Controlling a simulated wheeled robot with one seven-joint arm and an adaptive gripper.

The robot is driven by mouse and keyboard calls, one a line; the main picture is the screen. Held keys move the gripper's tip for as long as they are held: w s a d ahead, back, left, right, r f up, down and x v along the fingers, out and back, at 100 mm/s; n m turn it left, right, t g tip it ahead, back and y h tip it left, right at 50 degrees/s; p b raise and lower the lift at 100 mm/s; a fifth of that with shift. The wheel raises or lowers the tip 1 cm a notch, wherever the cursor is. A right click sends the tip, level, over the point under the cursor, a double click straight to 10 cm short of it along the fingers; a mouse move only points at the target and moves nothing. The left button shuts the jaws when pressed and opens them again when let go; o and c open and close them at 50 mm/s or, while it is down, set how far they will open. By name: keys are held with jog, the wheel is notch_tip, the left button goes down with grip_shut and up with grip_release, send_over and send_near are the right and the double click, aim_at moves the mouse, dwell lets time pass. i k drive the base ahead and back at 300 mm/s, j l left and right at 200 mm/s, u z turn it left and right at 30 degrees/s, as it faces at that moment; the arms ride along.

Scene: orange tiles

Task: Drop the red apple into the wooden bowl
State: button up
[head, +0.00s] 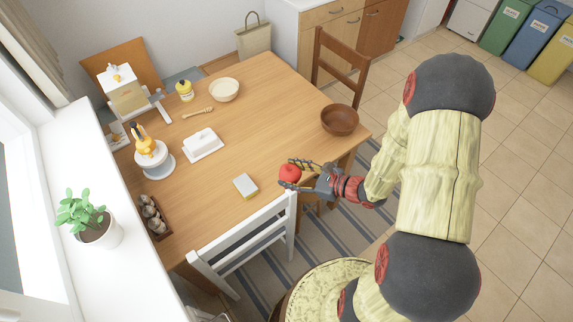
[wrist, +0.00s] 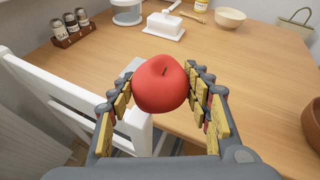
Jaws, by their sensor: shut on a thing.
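The red apple (head: 290,173) is held between the fingers of my gripper (head: 303,172), near the table's front edge by the white chair. In the wrist view the apple (wrist: 160,84) sits between both fingers of my gripper (wrist: 160,95), which are shut on it. The wooden bowl (head: 339,120) is dark brown and stands at the table's right corner, behind and to the right of my gripper. Part of the bowl (wrist: 312,122) shows at the right edge of the wrist view. Its visible inside looks empty.
The wooden table (head: 262,98) also bears a cream bowl (head: 224,90), a white butter dish (head: 203,144), a sponge (head: 245,186) and a spice rack (head: 155,217). A white chair (head: 245,240) stands at the front edge, a brown chair (head: 340,62) behind. The table's middle is clear.

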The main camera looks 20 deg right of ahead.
aim_at(339, 127)
jog(key=i+l+u, duration=0.25)
jog(key=l, duration=0.6)
jog(key=l+u, duration=0.3)
jog(key=l, duration=0.55)
